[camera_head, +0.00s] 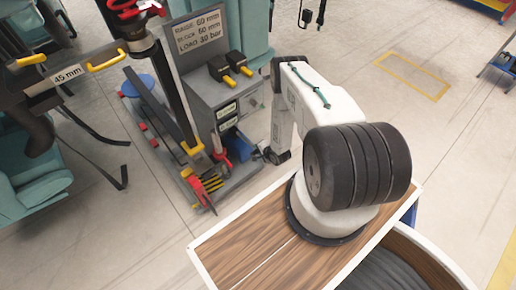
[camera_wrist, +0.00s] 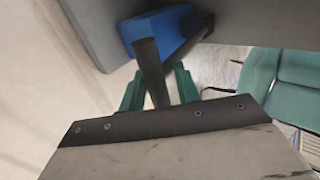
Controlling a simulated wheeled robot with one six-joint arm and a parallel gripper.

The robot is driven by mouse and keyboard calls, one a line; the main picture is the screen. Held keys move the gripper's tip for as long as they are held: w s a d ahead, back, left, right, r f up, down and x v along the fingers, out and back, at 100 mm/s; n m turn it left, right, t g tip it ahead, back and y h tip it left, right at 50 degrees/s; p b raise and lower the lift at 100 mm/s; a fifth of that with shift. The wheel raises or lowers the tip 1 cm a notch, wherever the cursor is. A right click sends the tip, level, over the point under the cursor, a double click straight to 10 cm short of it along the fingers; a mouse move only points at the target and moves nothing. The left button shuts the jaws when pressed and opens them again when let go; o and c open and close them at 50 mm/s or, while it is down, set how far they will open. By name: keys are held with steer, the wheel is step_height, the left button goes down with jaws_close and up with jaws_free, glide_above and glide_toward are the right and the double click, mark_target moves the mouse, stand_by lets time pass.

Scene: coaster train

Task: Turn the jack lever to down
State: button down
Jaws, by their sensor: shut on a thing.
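In the wrist view, the jack lever (camera_wrist: 151,71) is a dark bar that runs up between my gripper's green fingers. My gripper (camera_wrist: 160,88) is shut on it, one finger on each side. A blue block (camera_wrist: 160,33) lies just beyond the lever, with a second dark bar crossing close by. In the head view, my gripper (camera_head: 271,155) is low beside a grey cabinet, close to a small blue part (camera_head: 239,147). The lever itself is too small or hidden there, so I cannot tell its angle in that view.
The grey cabinet (camera_head: 240,98) carries a sign (camera_head: 198,31) reading RAISE 60 mm, BLOCK 60 mm, LOAD 30 bar. A red part (camera_head: 203,186) sits on the grey base at its left. Teal seats (camera_head: 35,175) stand at left.

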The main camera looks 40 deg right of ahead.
steer(key=shift+s+a+f, duration=0.15)
steer(key=shift+f, duration=0.2)
steer(key=c, duration=1.3)
jaws_free()
steer(key=shift+f, duration=0.25)
steer(key=shift+o, duration=0.6)
steer(key=shift+f, duration=0.15)
steer(key=shift+c, duration=0.6)
steer(key=v, duration=0.7)
steer(key=shift+r, duration=0.55)
